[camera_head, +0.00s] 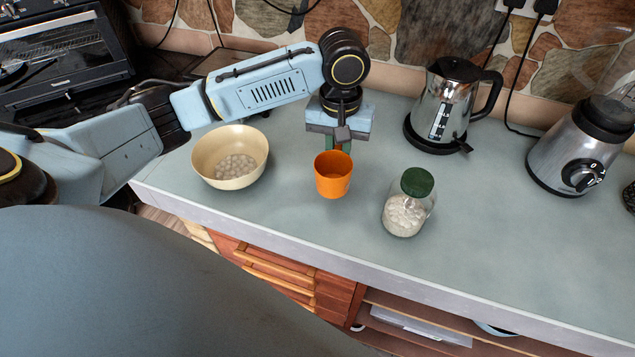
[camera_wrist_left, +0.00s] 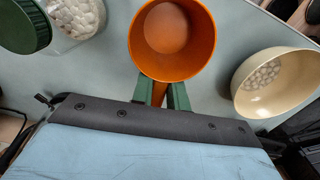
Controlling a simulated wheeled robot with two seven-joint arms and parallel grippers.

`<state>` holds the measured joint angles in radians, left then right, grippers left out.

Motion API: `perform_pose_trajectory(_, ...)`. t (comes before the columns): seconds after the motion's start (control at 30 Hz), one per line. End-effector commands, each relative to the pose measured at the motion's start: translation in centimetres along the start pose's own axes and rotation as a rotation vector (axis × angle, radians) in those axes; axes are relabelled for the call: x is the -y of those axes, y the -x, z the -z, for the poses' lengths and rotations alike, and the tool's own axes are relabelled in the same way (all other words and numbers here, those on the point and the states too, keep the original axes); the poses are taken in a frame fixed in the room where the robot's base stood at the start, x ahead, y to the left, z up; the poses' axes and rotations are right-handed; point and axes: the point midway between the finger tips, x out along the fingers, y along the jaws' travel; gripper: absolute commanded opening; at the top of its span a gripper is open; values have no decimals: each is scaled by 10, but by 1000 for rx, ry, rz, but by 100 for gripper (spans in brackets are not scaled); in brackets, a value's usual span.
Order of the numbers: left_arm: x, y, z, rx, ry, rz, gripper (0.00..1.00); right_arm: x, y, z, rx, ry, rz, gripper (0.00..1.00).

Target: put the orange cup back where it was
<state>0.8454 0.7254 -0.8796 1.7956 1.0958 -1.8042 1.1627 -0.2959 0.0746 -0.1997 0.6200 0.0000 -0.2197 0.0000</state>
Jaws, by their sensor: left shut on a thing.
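The orange cup (camera_head: 332,176) is upright between the cream bowl and the glass jar in the head view. In the left wrist view the cup (camera_wrist_left: 172,40) shows its open mouth and looks empty. My left gripper (camera_head: 338,146) reaches it from the far side. Its green fingers (camera_wrist_left: 162,95) are shut on the cup's handle, which is mostly hidden between them. I cannot tell whether the cup's base touches the counter. My right gripper is not in view.
The cream bowl (camera_head: 229,176) with pale round pieces stands left of the cup. A green-lidded jar (camera_head: 405,212) of white pieces stands to its right, near the counter's front edge. A kettle (camera_head: 445,100) and a blender (camera_head: 580,150) stand farther right. The counter (camera_head: 490,220) between is clear.

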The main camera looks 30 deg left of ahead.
Motion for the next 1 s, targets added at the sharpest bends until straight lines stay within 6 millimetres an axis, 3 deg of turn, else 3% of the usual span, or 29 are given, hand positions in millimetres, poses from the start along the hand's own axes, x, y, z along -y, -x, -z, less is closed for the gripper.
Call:
perform_pose_trajectory(0.03,8,8,3,6,63,4,0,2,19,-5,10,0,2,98)
perform_pose_trajectory(0.1,18,8,8,5,143,6,0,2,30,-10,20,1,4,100)
perform_pose_trajectory(0.27,34,5,15,0,262,15,0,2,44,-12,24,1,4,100)
perform_pose_trajectory(0.6,40,-51,17,-1,293,19,0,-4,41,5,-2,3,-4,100)
perform_pose_trajectory(0.83,39,-70,17,-2,291,18,0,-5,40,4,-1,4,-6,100)
perform_pose_trajectory(1.0,40,-94,17,-1,290,18,0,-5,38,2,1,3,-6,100)
